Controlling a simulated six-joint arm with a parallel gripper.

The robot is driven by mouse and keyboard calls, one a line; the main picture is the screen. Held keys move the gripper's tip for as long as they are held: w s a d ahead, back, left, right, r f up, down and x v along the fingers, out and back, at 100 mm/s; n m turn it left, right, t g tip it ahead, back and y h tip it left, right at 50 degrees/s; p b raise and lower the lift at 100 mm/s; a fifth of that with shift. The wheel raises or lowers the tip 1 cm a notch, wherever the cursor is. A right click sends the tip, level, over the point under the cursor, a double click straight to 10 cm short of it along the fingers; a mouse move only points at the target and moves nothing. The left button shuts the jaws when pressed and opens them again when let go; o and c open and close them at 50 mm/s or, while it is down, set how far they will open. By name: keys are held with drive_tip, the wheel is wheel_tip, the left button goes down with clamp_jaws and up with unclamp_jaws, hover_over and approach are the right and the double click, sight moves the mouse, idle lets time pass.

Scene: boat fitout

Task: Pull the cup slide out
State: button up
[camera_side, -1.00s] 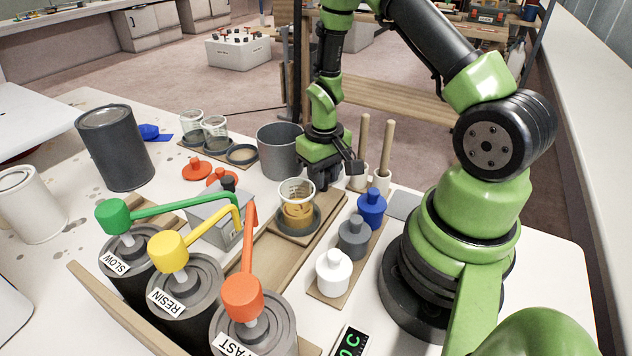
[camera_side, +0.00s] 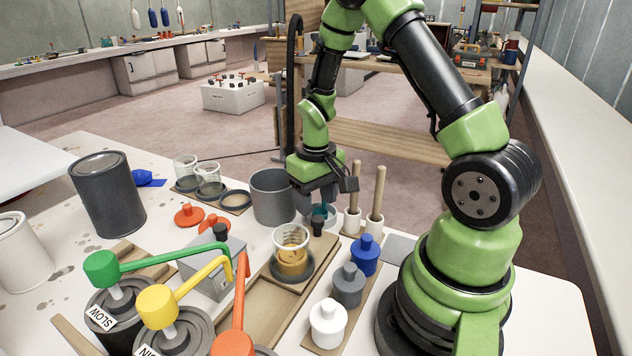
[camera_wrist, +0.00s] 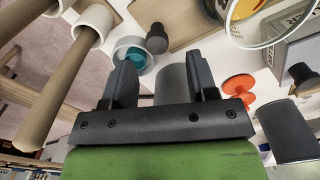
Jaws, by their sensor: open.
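The cup slide (camera_side: 273,269) is a wooden slide in a long wooden track (camera_side: 262,303). A clear cup (camera_side: 291,239) of amber liquid stands in its dark ring, upright. A black knob (camera_side: 318,225) stands at the far end of the slide; it also shows in the wrist view (camera_wrist: 157,40), ahead of my fingers. My gripper (camera_side: 320,198) is open and empty, above and apart from the knob. In the wrist view my fingers (camera_wrist: 160,72) are spread. The cup's rim shows at the top right there (camera_wrist: 262,40).
A small cup with teal content (camera_side: 325,215) stands close behind the knob. A grey pot (camera_side: 272,197) is left of my gripper. Two white holders with wooden sticks (camera_side: 374,222) and several bottles (camera_side: 350,285) stand right of the track. Pump cans (camera_side: 172,320) stand front left.

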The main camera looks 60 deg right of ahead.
drive_tip(key=shift+r, duration=2.2)
drive_tip(key=s+a+r+t, duration=0.1)
drive_tip(key=a+r+t, duration=0.1)
drive_tip(key=a+r, duration=0.3)
drive_tip(key=s+a+r+t, duration=0.2)
drive_tip(key=a+r, duration=0.1)
drive_tip(key=r, duration=0.5)
drive_tip(key=s+a+r+t+y, duration=0.2)
drive_tip(key=s+a+r, duration=0.3)
drive_tip(key=s, duration=0.3)
drive_tip(key=shift+s+a+r+n+t, duration=0.2)
drive_tip(key=shift+a+n+t, duration=0.15)
drive_tip(key=shift+t, duration=0.25)
